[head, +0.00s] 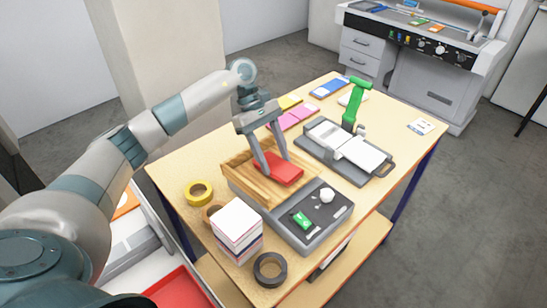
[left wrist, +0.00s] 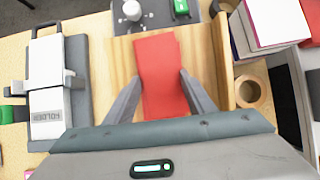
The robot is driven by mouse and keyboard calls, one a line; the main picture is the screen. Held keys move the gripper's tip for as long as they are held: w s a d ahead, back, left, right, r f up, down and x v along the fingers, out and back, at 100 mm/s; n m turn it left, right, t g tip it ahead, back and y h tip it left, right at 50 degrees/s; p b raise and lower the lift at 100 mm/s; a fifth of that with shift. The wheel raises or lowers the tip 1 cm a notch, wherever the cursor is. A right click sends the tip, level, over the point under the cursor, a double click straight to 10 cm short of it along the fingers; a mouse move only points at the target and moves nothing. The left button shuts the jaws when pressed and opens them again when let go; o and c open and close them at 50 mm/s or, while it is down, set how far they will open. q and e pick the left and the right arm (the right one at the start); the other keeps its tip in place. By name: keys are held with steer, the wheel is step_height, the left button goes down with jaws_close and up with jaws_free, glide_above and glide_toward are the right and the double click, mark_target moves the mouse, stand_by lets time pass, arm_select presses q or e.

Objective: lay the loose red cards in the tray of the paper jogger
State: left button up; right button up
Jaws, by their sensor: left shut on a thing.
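The paper jogger has a wooden tray (head: 237,170) and a grey control box (head: 318,222) with a white knob and a green switch. My left gripper (head: 273,166) points down over the tray, shut on red cards (head: 283,170). The left wrist view shows the red cards (left wrist: 160,60) between the two fingertips (left wrist: 160,82), with the wooden tray floor (left wrist: 122,60) around them. The cards look flat, low in the tray; I cannot tell whether they touch its floor. My right gripper is not in view.
A stack of white-topped paper (head: 237,222), a yellow tape roll (head: 199,193) and a dark tape roll (head: 270,269) stand near the jogger. A grey device with a green handle (head: 354,100) stands behind it. Pink pads (head: 298,115) lie at the back.

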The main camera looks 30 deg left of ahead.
arm_select(q)
steer(key=shift+f, duration=0.15)
stand_by(0.6)
steer(key=o, duration=1.2)
steer(key=shift+w+a+r+b, duration=0.1)
steer(key=shift+a+r+b, duration=0.15)
steer(key=shift+r+b, duration=0.25)
steer(key=shift+b+v, duration=2.55)
steer(key=shift+v, duration=5.6)
